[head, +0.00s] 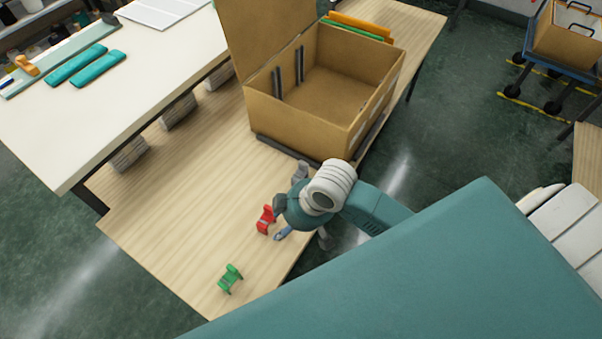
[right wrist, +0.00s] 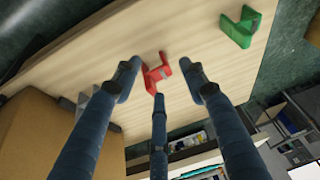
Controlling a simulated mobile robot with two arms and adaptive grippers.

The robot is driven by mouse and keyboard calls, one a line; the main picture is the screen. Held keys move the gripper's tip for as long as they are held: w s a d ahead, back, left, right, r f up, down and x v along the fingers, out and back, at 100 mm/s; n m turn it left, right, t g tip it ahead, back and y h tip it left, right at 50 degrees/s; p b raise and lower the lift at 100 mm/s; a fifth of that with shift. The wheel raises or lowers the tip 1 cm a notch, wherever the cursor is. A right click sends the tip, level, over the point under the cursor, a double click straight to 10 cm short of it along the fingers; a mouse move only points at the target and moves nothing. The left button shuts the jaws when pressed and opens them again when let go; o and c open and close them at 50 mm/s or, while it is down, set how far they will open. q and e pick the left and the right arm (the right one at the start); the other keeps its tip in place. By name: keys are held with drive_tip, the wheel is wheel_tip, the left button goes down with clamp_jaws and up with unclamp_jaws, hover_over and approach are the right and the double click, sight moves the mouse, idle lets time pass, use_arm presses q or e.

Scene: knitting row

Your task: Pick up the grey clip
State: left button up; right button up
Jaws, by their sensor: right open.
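The grey clip (head: 299,171) lies on the light wood table (head: 190,215), close to the front of the open cardboard box (head: 305,120). In the right wrist view the grey clip (right wrist: 84,101) shows at the left, beside the box, partly behind a finger. My right gripper (head: 281,217) is open and low over the table, nearer the red clip (head: 266,219) than the grey one. In the right wrist view the red clip (right wrist: 157,73) shows between the spread fingertips, and none of them visibly grips it. My left gripper is not in view.
A green clip (head: 230,278) lies near the table's front corner. A white worktop (head: 120,95) with two teal pieces (head: 83,67) stands at the left. The cardboard box borders the back of the work area. The wood between the worktop and the clips is clear.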

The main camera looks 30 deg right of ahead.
drive_tip(key=w+d, duration=0.7)
drive_tip(key=w, duration=0.2)
drive_tip(key=h, duration=0.1)
approach(304, 162)
drive_tip(key=shift+m+g, duration=0.3)
drive_tip(key=x, duration=0.4)
drive_tip(key=shift+w+p, duration=0.2)
drive_tip(key=shift+p, duration=0.1)
drive_tip(key=shift+w+f, duration=0.1)
drive_tip(key=shift+f, duration=0.4)
drive_tip(key=p+x, duration=0.1)
drive_tip(key=x, duration=0.3)
drive_tip(key=shift+w+d+f, duration=0.15)
drive_tip(key=shift+w+f, duration=0.05)
drive_tip(key=c, duration=1)
